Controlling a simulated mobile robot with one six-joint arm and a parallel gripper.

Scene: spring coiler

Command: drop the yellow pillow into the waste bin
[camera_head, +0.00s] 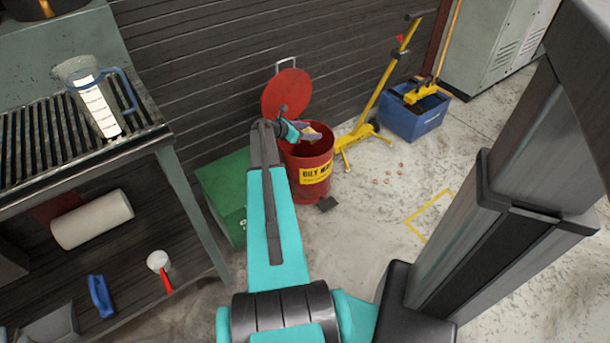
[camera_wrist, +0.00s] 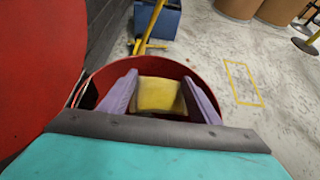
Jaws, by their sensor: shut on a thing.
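The yellow pillow (camera_wrist: 160,95) sits between the two purple-grey fingers of my gripper (camera_wrist: 162,97), in the wrist view. My gripper is shut on it. The red waste bin (camera_head: 310,165) has a yellow label, and its round red lid (camera_head: 287,95) stands open at the back. My gripper (camera_head: 311,133) is over the bin's mouth in the head view, where only a small part of the pillow (camera_head: 314,130) shows. In the wrist view the bin's rim (camera_wrist: 118,65) curves around behind the fingers and pillow. The bin's inside is mostly hidden.
A green box (camera_head: 225,190) stands left of the bin, beside a slatted metal bench (camera_head: 190,205). A yellow stand (camera_head: 372,110) and a blue mop bucket (camera_head: 412,120) are to the right. Small copper-coloured bits (camera_head: 388,172) lie on the otherwise open floor.

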